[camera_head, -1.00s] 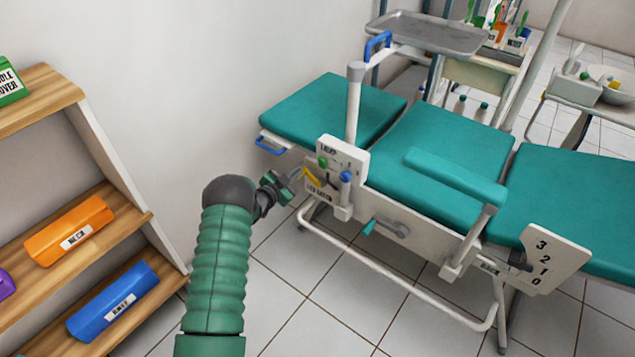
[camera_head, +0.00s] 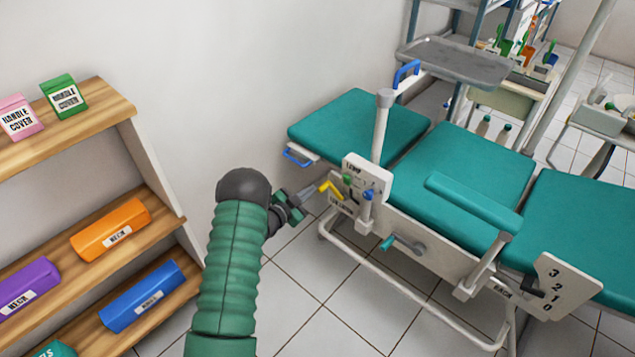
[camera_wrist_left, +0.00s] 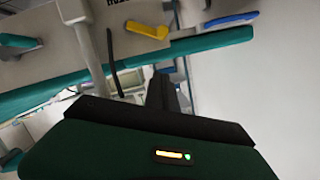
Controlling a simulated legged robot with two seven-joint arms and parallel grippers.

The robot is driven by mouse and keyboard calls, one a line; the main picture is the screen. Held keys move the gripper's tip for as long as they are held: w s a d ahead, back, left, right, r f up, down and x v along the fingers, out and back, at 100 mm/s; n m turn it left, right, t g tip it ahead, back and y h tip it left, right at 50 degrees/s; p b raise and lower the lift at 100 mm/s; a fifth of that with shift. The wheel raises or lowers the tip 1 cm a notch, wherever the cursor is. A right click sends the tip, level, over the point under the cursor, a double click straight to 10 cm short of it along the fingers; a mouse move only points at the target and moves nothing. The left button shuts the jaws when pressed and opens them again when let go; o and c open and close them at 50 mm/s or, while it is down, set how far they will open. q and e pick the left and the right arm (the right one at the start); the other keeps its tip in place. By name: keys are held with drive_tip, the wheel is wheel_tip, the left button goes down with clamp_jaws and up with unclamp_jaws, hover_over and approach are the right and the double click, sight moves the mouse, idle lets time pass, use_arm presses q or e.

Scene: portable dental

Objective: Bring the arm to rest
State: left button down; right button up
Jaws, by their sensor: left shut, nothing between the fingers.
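My left arm comes in from the bottom of the head view, a green ribbed sleeve with a dark grey joint. My left gripper (camera_head: 314,192) is at its end, shut and empty, beside the control panel (camera_head: 366,180) of the teal dental chair (camera_head: 455,180). The yellow lever (camera_head: 331,188) on the panel is just beyond the fingertips; a small gap seems to lie between. In the left wrist view the gripper (camera_wrist_left: 160,92) shows dark, with the yellow lever (camera_wrist_left: 147,30) and blue handle (camera_wrist_left: 231,19) beyond it. My right gripper is not in view.
A wooden shelf (camera_head: 125,108) with pink and green boxes and coloured rolls stands at the left. A grey tray (camera_head: 455,62) on a post is above the chair. Tiled floor (camera_head: 300,290) is free between shelf and chair.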

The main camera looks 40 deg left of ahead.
use_arm(q)
drive_tip(key=shift+v, duration=0.75)
drive_tip(key=s+d+r+n+g+y, duration=0.1)
drive_tip(key=s+d+r+n+g, duration=0.15)
drive_tip(key=d, duration=0.45)
drive_tip(key=s+d+r+n+g+y, duration=0.1)
drive_tip(key=d+r+g, duration=0.3)
drive_tip(key=d, duration=0.2)
drive_tip(key=s+d+r+n+g+h, duration=0.1)
drive_tip(key=s+d+g, duration=0.2)
drive_tip(key=s+d, duration=0.55)
drive_tip(key=s+d+n+g+h, duration=0.1)
drive_tip(key=s+d+g, duration=0.35)
drive_tip(key=s, duration=0.75)
wheel_tip(320, 180, up, 28)
drive_tip(key=d+t+p, duration=0.1)
drive_tip(key=d+p, duration=0.1)
drive_tip(key=p, duration=2.6)
drive_tip(key=shift+s, duration=0.45)
